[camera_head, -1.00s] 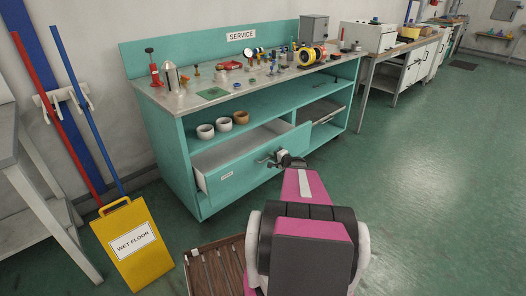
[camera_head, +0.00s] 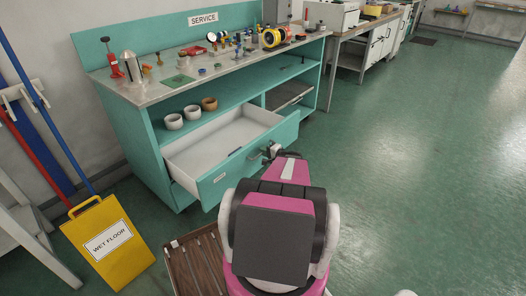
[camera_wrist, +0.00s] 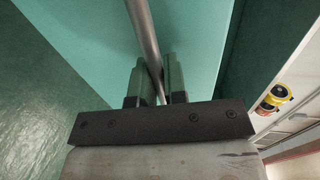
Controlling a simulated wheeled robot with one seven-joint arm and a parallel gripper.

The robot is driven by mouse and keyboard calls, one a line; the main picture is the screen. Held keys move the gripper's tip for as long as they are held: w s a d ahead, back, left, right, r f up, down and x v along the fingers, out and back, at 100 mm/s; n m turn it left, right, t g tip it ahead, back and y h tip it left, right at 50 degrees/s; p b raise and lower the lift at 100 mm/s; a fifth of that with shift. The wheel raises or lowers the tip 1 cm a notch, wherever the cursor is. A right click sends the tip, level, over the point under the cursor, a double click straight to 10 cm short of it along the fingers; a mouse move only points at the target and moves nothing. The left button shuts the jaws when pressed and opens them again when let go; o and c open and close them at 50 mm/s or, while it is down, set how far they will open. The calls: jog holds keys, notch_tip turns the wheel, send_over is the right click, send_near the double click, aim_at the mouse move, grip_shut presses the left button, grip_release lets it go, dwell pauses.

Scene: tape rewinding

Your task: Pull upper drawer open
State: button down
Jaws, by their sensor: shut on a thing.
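My gripper (camera_head: 270,150) is at the right part of the drawer front, partly hidden by my arm. In the wrist view my gripper (camera_wrist: 158,82) is shut on a grey metal bar handle (camera_wrist: 143,32), one finger on each side of it. The teal drawer front (camera_wrist: 100,35) fills much of the view behind the bar.
Several tape rolls (camera_head: 191,112) sit on the shelf above the drawer. Tools and bottles crowd the bench top. Green floor (camera_head: 400,170) is clear to the right.

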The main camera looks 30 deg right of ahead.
jog(key=c, duration=1.2)
grip_release()
jog(key=v, duration=1)
jog(key=shift+s+d, duration=0.1)
jog(key=shift+s, duration=0.25)
jog(key=shift+s, duration=0.1)
